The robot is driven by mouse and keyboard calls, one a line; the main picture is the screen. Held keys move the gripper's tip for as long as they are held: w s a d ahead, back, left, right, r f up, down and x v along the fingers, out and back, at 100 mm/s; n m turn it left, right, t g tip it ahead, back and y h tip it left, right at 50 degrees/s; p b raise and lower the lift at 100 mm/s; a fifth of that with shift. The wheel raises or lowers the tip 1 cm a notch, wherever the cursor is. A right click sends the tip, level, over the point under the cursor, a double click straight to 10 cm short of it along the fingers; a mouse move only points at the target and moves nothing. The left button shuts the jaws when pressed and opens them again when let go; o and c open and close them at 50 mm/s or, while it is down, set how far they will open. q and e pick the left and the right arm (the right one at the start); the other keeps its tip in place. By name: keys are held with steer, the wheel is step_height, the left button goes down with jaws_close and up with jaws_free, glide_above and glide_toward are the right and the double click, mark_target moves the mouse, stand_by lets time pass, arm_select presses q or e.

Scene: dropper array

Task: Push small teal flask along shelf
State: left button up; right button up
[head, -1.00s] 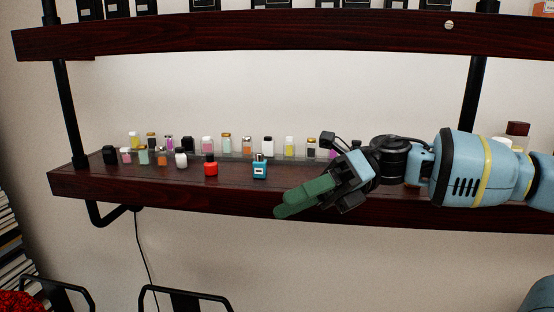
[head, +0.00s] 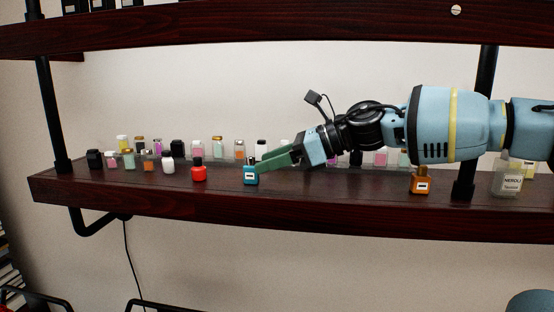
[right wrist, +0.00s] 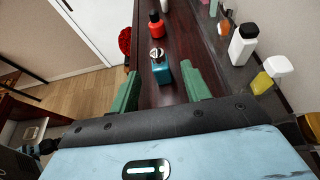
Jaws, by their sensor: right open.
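In the right wrist view the flask (right wrist: 162,73) stands between the two open fingertips of the gripper (right wrist: 159,78). I see a gap on each side, and the jaws are not closed on it. Whether a finger touches the flask is not clear. My left gripper is not in view.
A red bottle (head: 198,171) stands left of the flask, with a white bottle (head: 168,166) beyond it. Several small bottles line the back. An orange bottle (head: 421,181) and a clear labelled bottle (head: 507,181) stand to the right. An upper shelf (head: 250,33) runs above.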

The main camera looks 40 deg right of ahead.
mark_target(250, 183)
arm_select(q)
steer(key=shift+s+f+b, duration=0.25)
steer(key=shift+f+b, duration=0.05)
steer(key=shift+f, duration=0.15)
arm_select(e)
steer(key=shift+x, duration=3.35)
jaws_close()
steer(key=shift+s+d+p, duration=0.3)
steer(key=shift+s+d, duration=0.15)
steer(key=shift+s, duration=0.05)
steer(key=shift+s+d+r+p, duration=0.1)
steer(key=shift+s+d+p, duration=0.45)
steer(key=shift+s+d, duration=0.5)
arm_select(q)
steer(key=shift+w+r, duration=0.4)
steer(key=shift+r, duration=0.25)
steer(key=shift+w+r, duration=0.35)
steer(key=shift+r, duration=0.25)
arm_select(e)
steer(key=shift+s+d, duration=0.1)
steer(key=shift+s, duration=0.2)
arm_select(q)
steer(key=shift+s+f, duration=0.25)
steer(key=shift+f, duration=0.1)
arm_select(e)
steer(key=shift+f, duration=0.2)
